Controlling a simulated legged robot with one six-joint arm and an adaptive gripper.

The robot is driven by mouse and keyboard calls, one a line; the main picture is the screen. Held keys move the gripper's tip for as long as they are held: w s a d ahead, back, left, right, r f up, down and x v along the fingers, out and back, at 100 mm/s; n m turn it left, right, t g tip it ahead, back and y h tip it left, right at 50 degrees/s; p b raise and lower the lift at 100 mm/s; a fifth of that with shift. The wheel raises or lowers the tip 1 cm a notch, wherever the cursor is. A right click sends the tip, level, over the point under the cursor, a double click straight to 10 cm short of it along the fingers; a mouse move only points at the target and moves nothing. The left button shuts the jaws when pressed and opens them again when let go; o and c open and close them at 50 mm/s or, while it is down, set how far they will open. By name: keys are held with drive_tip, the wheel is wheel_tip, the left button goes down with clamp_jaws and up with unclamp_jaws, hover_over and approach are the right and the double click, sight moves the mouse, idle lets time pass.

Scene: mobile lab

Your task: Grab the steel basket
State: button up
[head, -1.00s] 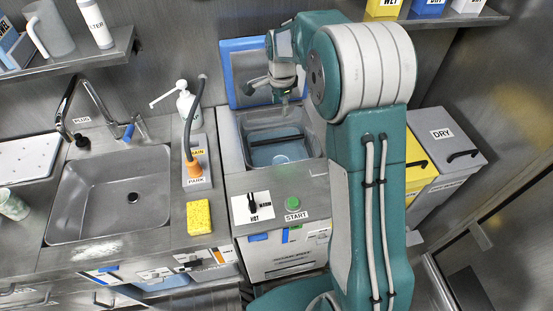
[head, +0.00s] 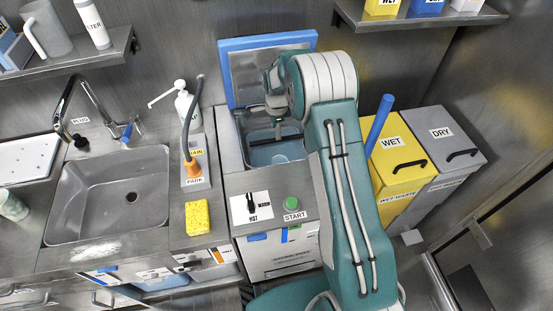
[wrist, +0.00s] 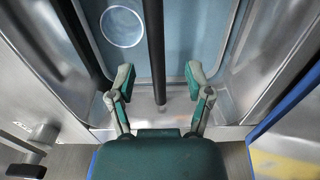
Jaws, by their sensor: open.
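The steel basket (head: 278,154) appears to sit in the open washer tub, with a pale blue floor and a dark bar handle (head: 262,140) across it. In the wrist view the dark bar (wrist: 154,45) runs up the middle, over the pale blue floor (wrist: 202,30). My gripper (wrist: 159,72) is open and empty, with one finger on each side of the bar's line and apart from it. In the head view my gripper (head: 277,113) is over the tub, partly hidden by my arm. The right part of the basket is also hidden by my arm.
A blue-edged lid (head: 228,75) stands raised behind the tub. A clear round shape (wrist: 122,26) shows on the blue floor. A yellow WET bin (head: 400,165) with a blue stick (head: 379,122) and a grey DRY bin (head: 445,150) stand right. A sink (head: 110,195) is left.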

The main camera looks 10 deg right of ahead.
wheel_tip(320, 180, down, 5)
drive_tip(key=shift+s, duration=0.15)
clamp_jaws()
drive_tip(key=shift+r, duration=0.1)
